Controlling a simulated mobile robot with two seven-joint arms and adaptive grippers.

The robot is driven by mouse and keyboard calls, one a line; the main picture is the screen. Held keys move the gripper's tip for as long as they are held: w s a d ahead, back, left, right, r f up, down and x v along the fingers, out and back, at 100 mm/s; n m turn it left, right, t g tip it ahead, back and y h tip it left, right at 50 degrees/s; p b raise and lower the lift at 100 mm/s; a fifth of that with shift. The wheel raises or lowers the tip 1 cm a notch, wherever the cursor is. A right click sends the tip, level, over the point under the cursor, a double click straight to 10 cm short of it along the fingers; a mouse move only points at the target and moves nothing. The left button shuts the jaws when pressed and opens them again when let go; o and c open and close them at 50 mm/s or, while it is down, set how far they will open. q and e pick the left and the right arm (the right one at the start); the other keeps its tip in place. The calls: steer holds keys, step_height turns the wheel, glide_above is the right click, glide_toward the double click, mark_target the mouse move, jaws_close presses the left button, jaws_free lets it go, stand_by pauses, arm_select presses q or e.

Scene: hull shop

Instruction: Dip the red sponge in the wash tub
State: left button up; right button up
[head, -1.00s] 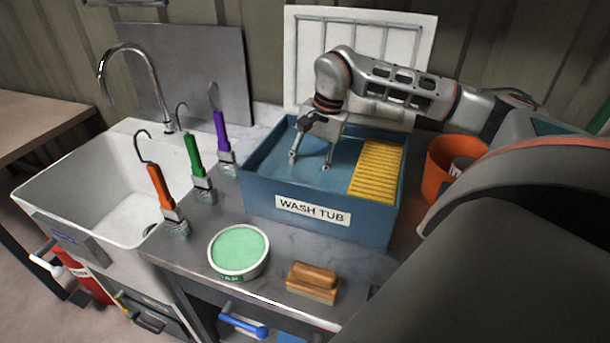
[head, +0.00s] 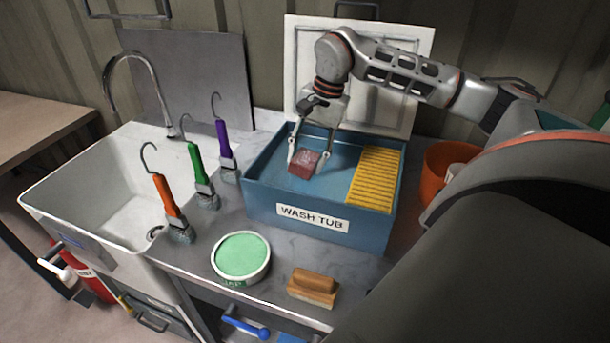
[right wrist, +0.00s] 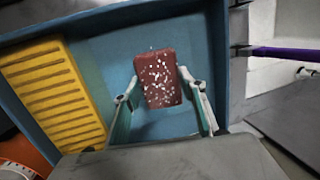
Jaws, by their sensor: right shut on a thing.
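The red sponge (head: 304,164) is held between the fingers of my right gripper (head: 305,161), above the water in the blue wash tub (head: 315,217). In the right wrist view the sponge (right wrist: 159,78) is dark red with white specks on its face, and the fingers of my right gripper (right wrist: 165,92) close on its two sides. The tub wall (right wrist: 222,60) surrounds it in that view. The exact gap between sponge and water is hard to judge. My left gripper is not in view.
A yellow ribbed board (head: 375,180) fills the tub's right end. An orange bucket (head: 437,165) stands to the right. Several hooked brushes (head: 195,170) stand at the left by the white sink (head: 90,190). A green-filled round tin (head: 241,256) and a wooden brush (head: 313,285) lie in front.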

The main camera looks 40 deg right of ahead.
mark_target(307, 158)
steer(key=shift+r, duration=3.15)
steer(key=shift+r, duration=2)
